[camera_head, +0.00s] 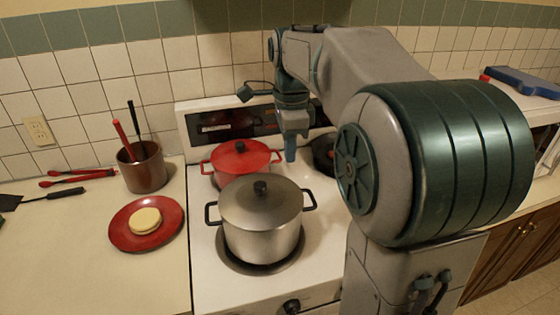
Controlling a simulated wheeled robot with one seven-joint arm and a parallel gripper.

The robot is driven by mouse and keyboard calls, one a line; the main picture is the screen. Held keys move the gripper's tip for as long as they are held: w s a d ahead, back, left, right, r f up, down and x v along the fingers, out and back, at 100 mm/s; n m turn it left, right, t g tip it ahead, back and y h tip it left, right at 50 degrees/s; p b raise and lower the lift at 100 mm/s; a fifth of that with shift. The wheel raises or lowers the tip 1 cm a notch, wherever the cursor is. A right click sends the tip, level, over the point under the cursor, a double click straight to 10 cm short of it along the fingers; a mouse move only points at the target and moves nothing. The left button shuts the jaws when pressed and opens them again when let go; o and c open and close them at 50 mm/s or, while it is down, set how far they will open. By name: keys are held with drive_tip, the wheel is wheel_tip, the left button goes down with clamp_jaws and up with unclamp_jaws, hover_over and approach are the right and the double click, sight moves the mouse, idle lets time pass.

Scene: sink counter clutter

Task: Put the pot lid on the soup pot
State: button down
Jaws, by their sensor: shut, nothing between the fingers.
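A steel pot (262,240) with two black side handles stands on the front burner. A grey metal lid (258,204) with a black knob lies over its opening and looks level. A smaller red pot (222,179) with a red lid (240,154) stands behind it on the back left burner. Which of the two is the soup pot I cannot tell. My gripper (290,156) points down over the back of the stove, right of the red pot and behind the steel pot. It is shut and empty, apart from both lids.
A dark pan (323,152) sits at the back right, partly hidden by my arm. On the left counter are a red plate (126,239) with a pale round item (145,221), a brown utensil crock (143,172), red tongs (80,175) and a spatula (45,197).

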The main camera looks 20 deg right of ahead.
sight(272, 196)
wheel_tip(272, 196, down, 9)
drive_tip(key=shift+r, duration=0.1)
drive_tip(key=a+p, duration=0.1)
drive_tip(key=a, duration=0.2)
drive_tip(key=shift+w+a+r, duration=0.1)
drive_tip(key=shift+w+a, duration=0.1)
drive_tip(key=shift+a, duration=0.3)
drive_tip(key=shift+w+p, duration=0.1)
drive_tip(key=shift+p, duration=0.2)
